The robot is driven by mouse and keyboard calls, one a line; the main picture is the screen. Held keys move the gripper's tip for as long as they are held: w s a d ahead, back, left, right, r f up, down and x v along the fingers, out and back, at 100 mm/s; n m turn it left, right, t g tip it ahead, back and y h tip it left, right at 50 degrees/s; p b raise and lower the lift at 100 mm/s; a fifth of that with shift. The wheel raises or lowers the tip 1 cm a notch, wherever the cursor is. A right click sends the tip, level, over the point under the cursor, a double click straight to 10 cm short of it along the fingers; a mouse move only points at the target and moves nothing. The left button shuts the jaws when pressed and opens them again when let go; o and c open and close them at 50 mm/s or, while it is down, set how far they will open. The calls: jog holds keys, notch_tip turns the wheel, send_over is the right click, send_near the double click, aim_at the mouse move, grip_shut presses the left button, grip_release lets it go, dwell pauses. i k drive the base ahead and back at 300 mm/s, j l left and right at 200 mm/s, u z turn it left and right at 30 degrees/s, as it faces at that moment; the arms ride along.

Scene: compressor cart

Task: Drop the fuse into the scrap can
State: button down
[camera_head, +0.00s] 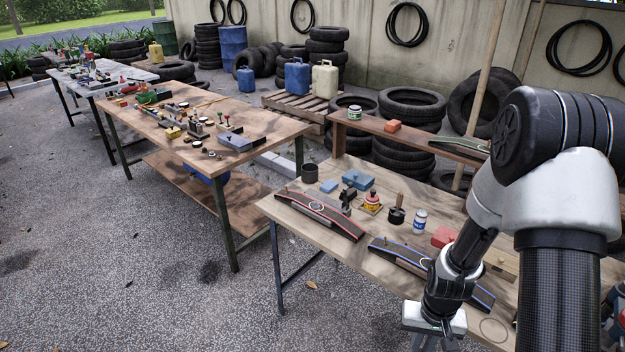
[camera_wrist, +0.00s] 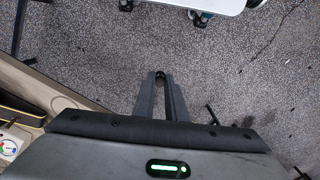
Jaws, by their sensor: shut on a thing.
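My gripper (camera_wrist: 160,88) shows in the wrist view with its two fingers close together, shut on a small dark thing at the tips. This is likely the fuse (camera_wrist: 160,75), but it is too small to make out clearly. The gripper hangs over the gravel ground, off the front edge of the bench. In the head view my gripper (camera_head: 432,335) is at the bottom, its fingers mostly cut off by the frame. A dark, open-topped can (camera_head: 310,173) stands at the back left of the near bench, probably the scrap can, well away from the gripper.
The near bench (camera_head: 283,212) holds two curved dark panels (camera_head: 322,212), a blue box (camera_head: 358,179), a dark cup (camera_head: 396,215), a white-and-blue jar (camera_head: 420,221) and a red block (camera_head: 444,236). A longer cluttered bench (camera_head: 245,180) stands left. Open gravel lies in front.

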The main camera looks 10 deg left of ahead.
aim_at(314, 178)
jog(key=i+j+z, duration=0.2)
jog(key=j, duration=0.7)
jog(key=i+j+z, duration=0.2)
jog(key=j, duration=0.75)
jog(key=i+j+z, duration=0.2)
jog(key=j, duration=0.75)
jog(key=j+z, duration=0.25)
jog(key=j, duration=0.7)
jog(key=i+j, duration=0.1)
jog(key=j, duration=0.2)
jog(key=i+j, duration=0.1)
jog(key=j, duration=0.2)
jog(key=i+j, duration=0.1)
jog(key=j, duration=0.2)
jog(key=i+l, duration=0.15)
jog(key=i, duration=0.3)
